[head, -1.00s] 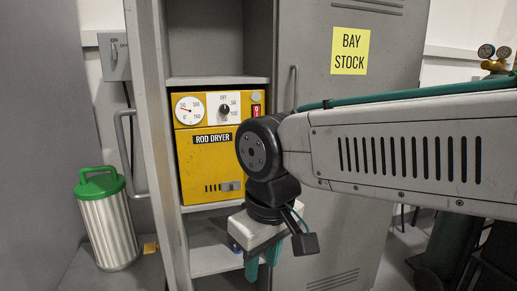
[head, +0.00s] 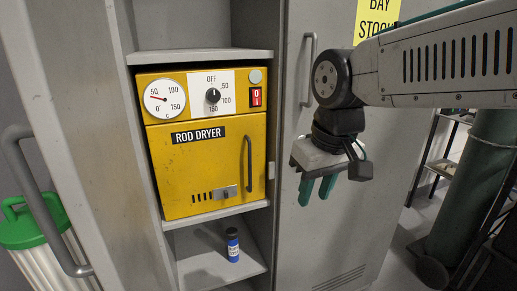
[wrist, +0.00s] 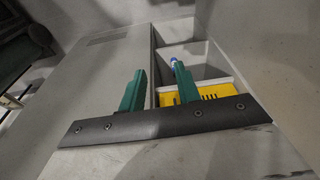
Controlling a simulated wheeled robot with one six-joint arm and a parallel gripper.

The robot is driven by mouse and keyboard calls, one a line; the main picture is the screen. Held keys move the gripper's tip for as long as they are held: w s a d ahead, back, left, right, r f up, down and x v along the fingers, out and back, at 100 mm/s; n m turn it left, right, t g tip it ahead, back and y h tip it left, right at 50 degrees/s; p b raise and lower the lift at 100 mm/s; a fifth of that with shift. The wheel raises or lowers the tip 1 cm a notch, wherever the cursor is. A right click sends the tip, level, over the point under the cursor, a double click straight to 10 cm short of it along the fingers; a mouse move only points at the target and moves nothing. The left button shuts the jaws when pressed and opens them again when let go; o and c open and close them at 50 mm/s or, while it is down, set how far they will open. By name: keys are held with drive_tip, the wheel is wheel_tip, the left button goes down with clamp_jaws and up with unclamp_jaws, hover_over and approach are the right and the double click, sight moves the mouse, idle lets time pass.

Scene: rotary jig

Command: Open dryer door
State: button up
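The yellow rod dryer (head: 207,140) sits on a shelf inside the open grey cabinet. Its front door (head: 205,170) looks shut and has a dark vertical handle (head: 249,164) at its right side. In the wrist view a strip of the yellow dryer (wrist: 212,92) shows beyond the fingers. My gripper (head: 317,189) hangs fingers-down to the right of the dryer, in front of the open-bay cabinet door. Its two green fingers are apart with nothing between them; they also show in the wrist view (wrist: 160,88).
A blue bottle (head: 233,245) stands on the shelf below the dryer. The grey cabinet door (head: 345,220) with its handle (head: 309,70) is behind my gripper. A left door handle (head: 40,200) and a green-lidded bin (head: 25,228) are at the left.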

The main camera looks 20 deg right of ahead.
drive_tip(key=w+r+n+t, duration=0.1)
drive_tip(key=w+r, duration=0.1)
drive_tip(key=w, duration=1.5)
drive_tip(key=t, duration=0.1)
hover_over(250, 147)
drive_tip(key=s, duration=0.2)
drive_tip(key=shift+s+d+f+n+y, duration=0.1)
drive_tip(key=shift+d+f+n+y, duration=0.2)
drive_tip(key=shift+f, duration=0.1)
drive_tip(key=x, duration=0.7)
drive_tip(key=shift+f, duration=0.2)
clamp_jaws()
